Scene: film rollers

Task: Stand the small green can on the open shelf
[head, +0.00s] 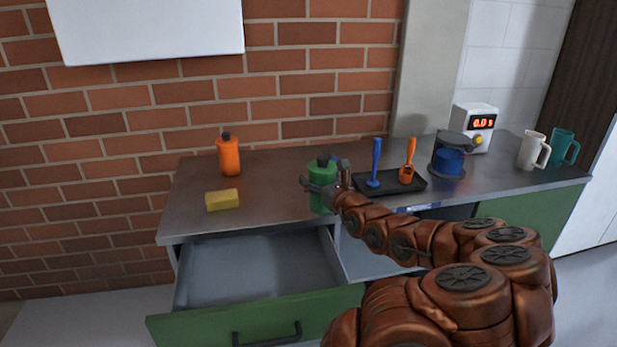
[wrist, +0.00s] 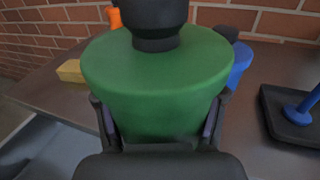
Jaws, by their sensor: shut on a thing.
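The small green can (head: 321,199) with a black cap is upright at the front middle of the counter. My gripper (head: 322,188) is shut on its sides. In the wrist view, the green can (wrist: 155,75) fills the middle, between the two fingers of my gripper (wrist: 158,125). Its base is hidden there, and I cannot tell whether it touches the counter. An open bay (head: 372,258) shows below the counter, right of the drawer. My arm covers much of it, and I cannot tell whether it is the open shelf.
A drawer (head: 250,270) stands pulled out, empty. On the counter (head: 275,185) are an orange bottle (head: 229,157), a yellow sponge (head: 222,200), a black tray (head: 390,183) with blue and orange tools, a blue-filled container (head: 449,160), a white timer (head: 474,125) and mugs (head: 531,150). Something blue (wrist: 240,65) is behind the can.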

